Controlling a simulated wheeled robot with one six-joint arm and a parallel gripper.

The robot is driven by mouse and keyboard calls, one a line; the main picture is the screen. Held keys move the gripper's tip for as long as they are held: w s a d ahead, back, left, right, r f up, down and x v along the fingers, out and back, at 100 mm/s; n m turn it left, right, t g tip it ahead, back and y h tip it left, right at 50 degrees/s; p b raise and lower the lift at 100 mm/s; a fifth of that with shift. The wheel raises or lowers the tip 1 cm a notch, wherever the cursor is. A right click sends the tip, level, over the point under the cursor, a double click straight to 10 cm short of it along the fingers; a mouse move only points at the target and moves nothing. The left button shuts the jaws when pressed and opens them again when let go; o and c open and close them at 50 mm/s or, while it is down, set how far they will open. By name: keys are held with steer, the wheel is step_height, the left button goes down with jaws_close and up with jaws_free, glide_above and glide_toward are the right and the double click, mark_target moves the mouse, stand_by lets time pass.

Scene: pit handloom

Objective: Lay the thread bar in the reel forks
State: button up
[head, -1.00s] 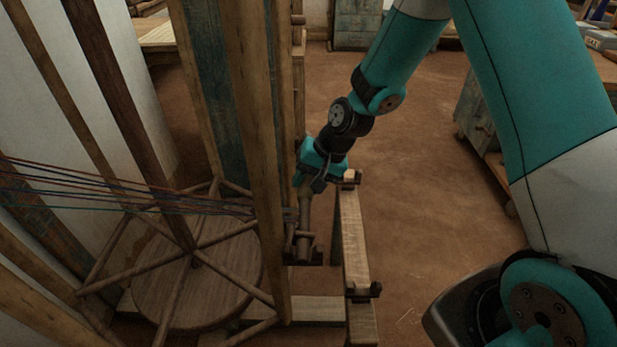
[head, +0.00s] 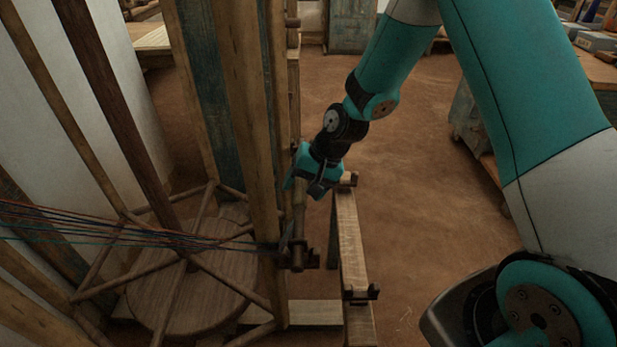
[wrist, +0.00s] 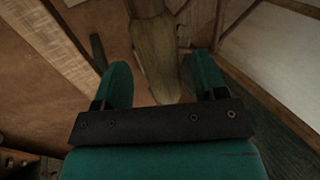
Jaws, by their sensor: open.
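The thread bar (head: 299,222) is a brown wooden rod beside the reel's upright post. Its near end is at a dark fork (head: 312,258). I cannot tell whether it is fully seated, and its far end is hidden by my gripper. Coloured threads (head: 150,233) run from the left to the bar's near end. My gripper (head: 304,187) is open over the bar's far part. In the wrist view the wooden bar (wrist: 157,62) shows between the two teal fingers (wrist: 161,85), with visible gaps on both sides.
Tall posts (head: 262,150) stand close left. The brown floor (head: 430,190) right of the rail is open.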

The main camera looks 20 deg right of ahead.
steer(key=p+v, duration=0.2)
steer(key=v, duration=1.5)
steer(key=s+a+r+n+g, duration=0.1)
steer(key=s+a+r+n, duration=0.25)
steer(key=s, duration=0.35)
steer(key=s+a+r+n, duration=0.2)
steer(key=s+a+n, duration=0.2)
steer(key=s, duration=0.4)
steer(key=s+a+r+n+g, duration=0.1)
steer(key=s+a+r+n, duration=0.25)
steer(key=s, duration=0.35)
step_height(320, 180, up, 12)
steer(key=p, duration=1.2)
steer(key=shift+n+h+p, duration=0.3)
steer(key=shift+p, duration=0.05)
steer(key=shift+a, duration=0.2)
